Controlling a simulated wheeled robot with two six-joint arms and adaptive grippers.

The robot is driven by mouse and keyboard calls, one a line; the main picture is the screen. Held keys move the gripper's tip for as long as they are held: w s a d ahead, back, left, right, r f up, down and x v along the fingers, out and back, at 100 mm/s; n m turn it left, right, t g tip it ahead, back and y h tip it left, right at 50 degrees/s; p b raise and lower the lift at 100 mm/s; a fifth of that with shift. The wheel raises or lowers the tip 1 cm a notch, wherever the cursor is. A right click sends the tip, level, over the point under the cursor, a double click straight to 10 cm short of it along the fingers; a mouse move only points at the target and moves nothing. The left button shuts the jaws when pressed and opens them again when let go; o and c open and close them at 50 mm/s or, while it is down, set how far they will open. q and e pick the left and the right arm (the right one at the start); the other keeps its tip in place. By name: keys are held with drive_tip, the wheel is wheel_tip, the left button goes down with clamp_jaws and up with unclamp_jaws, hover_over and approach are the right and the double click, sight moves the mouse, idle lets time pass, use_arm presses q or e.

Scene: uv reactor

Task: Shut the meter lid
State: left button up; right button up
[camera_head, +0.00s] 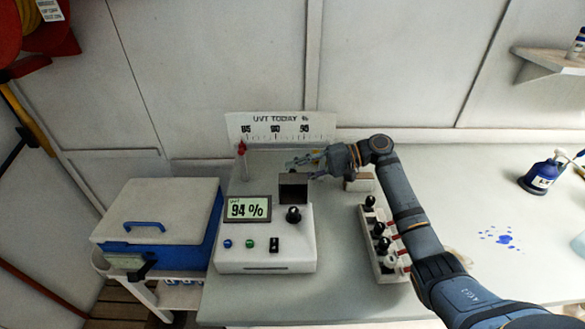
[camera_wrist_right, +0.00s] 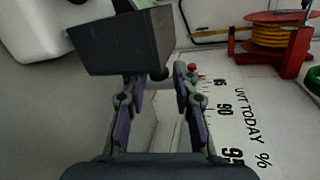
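The white meter (camera_head: 265,245) stands on the bench with a display reading 94 %, a black knob and small buttons. A dark, box-shaped part (camera_head: 293,187) stands at its back right; I take it for the meter lid, raised, but its hinge is not clear. The same dark part (camera_wrist_right: 125,42) shows large in the right wrist view, just beyond the fingertips. My right gripper (camera_head: 305,166) is behind and above it, pointing left. Its two fingers (camera_wrist_right: 158,85) are apart with nothing between them. Contact with the dark part cannot be told. My left gripper is not in view.
A UVT scale board (camera_head: 280,128) stands behind the meter, with a red-topped pointer (camera_head: 242,150) at its left. A rack with black-topped items (camera_head: 385,262) stands right of the meter, beside my arm. A blue cooler (camera_head: 175,257) is at left. Bench space at right is mostly clear.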

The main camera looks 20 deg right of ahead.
drive_tip(key=shift+x, duration=0.8)
clamp_jaws()
